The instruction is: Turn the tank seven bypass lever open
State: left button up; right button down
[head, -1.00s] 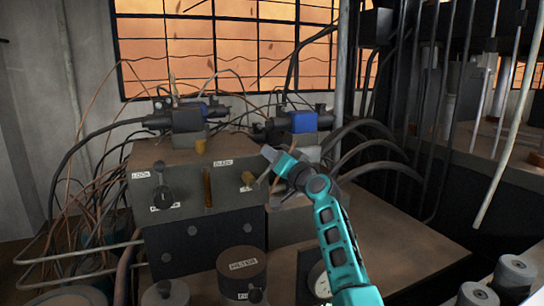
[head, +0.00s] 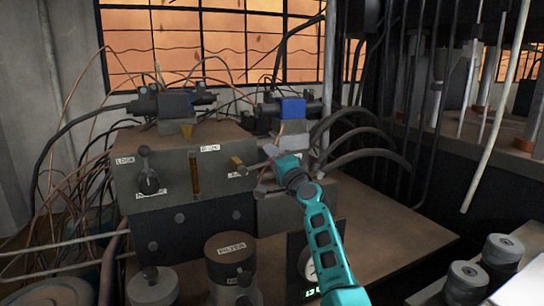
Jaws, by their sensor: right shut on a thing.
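A grey valve block (head: 220,185) with white labels stands left of centre in the head view. Its front carries a black knobbed lever (head: 147,170) at the left, an upright brass-coloured strip (head: 194,178) in the middle and a short brass-coloured lever (head: 238,164) near the right end. The label lettering is too small to tell which tank each belongs to. My right gripper (head: 264,170), on a teal arm, is at the block's right end, with its grey fingers beside the brass-coloured lever. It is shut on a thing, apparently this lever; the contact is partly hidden. My left gripper is out of view.
Thick black hoses (head: 365,150) curve at the right. A round labelled cap (head: 231,250) and a dial gauge (head: 306,264) stand in front. The brown bench top (head: 390,235) is clear at the right.

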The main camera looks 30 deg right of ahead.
jog(key=shift+d, duration=0.15)
jog(key=c, duration=0.8)
grip_release()
jog(key=shift+f, duration=0.1)
jog(key=shift+s+a+f+p, duration=0.1)
jog(key=shift+s+f+p, duration=0.15)
jog(key=shift+s, duration=1)
jog(key=shift+s+a+f+p, duration=0.1)
jog(key=shift+s+f+p, duration=0.1)
jog(key=shift+s, duration=1)
jog(key=shift+s+f+p, duration=0.15)
jog(key=shift+s+f, duration=0.1)
jog(key=shift+s, duration=1)
